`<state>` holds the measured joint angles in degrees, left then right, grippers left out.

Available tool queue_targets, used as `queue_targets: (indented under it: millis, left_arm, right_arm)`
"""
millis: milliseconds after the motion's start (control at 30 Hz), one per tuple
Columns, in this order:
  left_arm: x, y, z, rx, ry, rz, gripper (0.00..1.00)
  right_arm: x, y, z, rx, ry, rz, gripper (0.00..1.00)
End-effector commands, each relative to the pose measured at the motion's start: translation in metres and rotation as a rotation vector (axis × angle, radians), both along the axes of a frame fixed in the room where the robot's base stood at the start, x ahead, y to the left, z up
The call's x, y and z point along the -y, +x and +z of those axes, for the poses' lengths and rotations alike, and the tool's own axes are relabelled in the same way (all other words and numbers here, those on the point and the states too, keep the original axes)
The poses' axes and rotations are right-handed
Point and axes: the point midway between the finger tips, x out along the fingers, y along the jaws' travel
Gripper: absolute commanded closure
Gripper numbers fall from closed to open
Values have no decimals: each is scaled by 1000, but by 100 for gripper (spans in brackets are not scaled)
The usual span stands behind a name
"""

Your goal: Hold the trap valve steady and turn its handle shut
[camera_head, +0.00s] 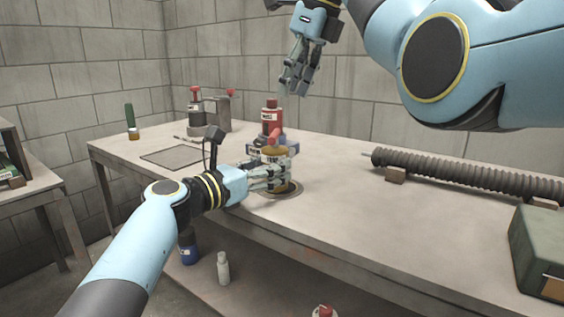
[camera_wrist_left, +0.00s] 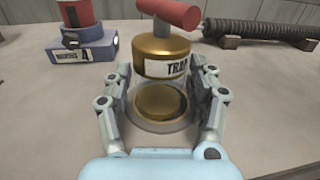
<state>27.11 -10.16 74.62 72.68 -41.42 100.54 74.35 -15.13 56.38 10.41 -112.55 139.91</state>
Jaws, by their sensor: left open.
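The trap valve has a brass body (camera_head: 275,154) with a white label, and it stands upright on a round plate at the table's front edge. Its brass body (camera_wrist_left: 160,56) and lower brass part (camera_wrist_left: 160,103) show in the left wrist view. A red handle (camera_wrist_left: 170,13) lies crosswise on its stem; in the head view the handle (camera_head: 275,134) is partly against the red bottle. My left gripper (camera_head: 277,178) is open, with fingers on both sides of the valve. My right gripper (camera_head: 297,84) hangs in the air above and behind the valve, apart from it.
A ribbed tube (camera_head: 460,174) rests on supports at right, near a green box (camera_head: 540,250). A flat mesh panel (camera_head: 175,157) lies left. The table's right middle is clear.

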Motion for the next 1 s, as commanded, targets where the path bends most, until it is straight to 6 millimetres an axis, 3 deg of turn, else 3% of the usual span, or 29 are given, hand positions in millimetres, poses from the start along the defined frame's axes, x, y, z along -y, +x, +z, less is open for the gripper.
queue_targets:
  millis: [300,733,1000]
  left_arm:
    - [36,39,0,0,0,0,42]
    - [44,46,0,1,1,1,42]
    - [44,46,0,0,1,2,75]
  right_arm:
    - [0,0,0,0,0,0,62]
    - [0,0,0,0,0,0,62]
    - [0,0,0,0,0,0,62]
